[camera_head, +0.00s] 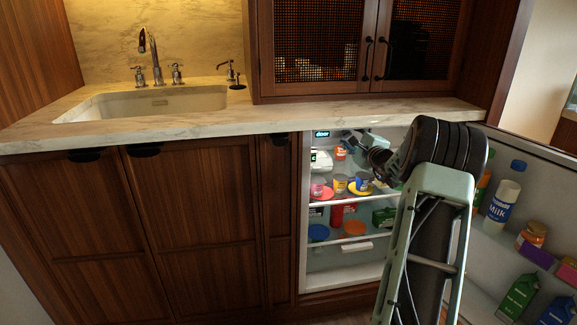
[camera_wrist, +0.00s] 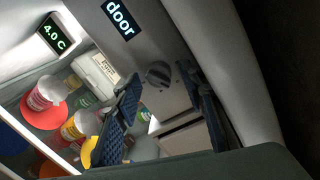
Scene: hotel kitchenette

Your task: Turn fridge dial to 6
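The fridge dial (camera_wrist: 158,75) is a small dark round knob on the grey panel at the fridge's upper wall, in the wrist view. Its number setting is too small to read. My gripper (camera_wrist: 161,72) is open, with one dark finger to the left of the dial and one to the right. The dial shows between the fingertips; I cannot tell whether either finger touches it. In the head view my gripper (camera_head: 352,141) is inside the open fridge near the top, and the dial cannot be made out there.
Shelves below hold cups, a yellow plate (camera_head: 360,188) and boxes. The open fridge door (camera_head: 490,250) stands at right with a milk bottle (camera_head: 502,203). The counter (camera_head: 220,122) lies above.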

